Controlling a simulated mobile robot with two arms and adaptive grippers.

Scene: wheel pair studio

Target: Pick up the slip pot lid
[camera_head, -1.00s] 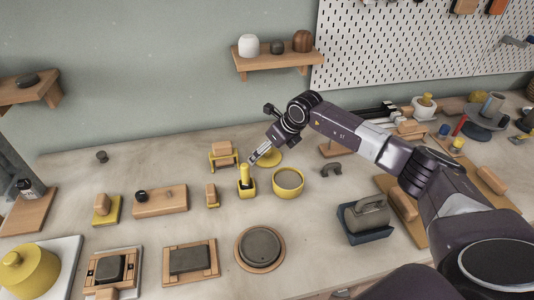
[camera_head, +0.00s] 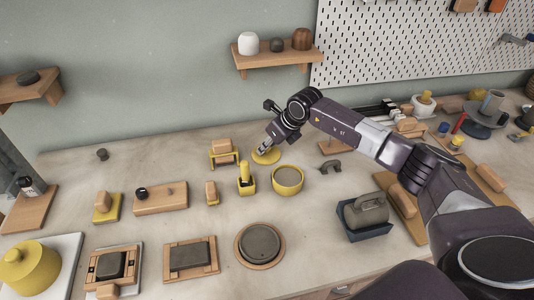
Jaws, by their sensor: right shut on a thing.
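The slip pot lid (camera_head: 268,158) is a flat yellow disc behind the yellow slip pot (camera_head: 288,191). The pot stands uncovered and shows grey slip inside. My right gripper (camera_head: 264,149) reaches down from above, shut on the lid near its middle. The fingers hide the part they hold. The lid is at or very near the bench top; I cannot tell whether there is a gap under it. My left gripper is out of view.
A yellow holder with an upright yellow handle (camera_head: 245,180) stands left of the pot. A wooden block on a yellow stand (camera_head: 223,153) is close left of the lid. A small dark arched piece (camera_head: 331,166) lies to the right. Bare bench (camera_head: 310,225) lies in front.

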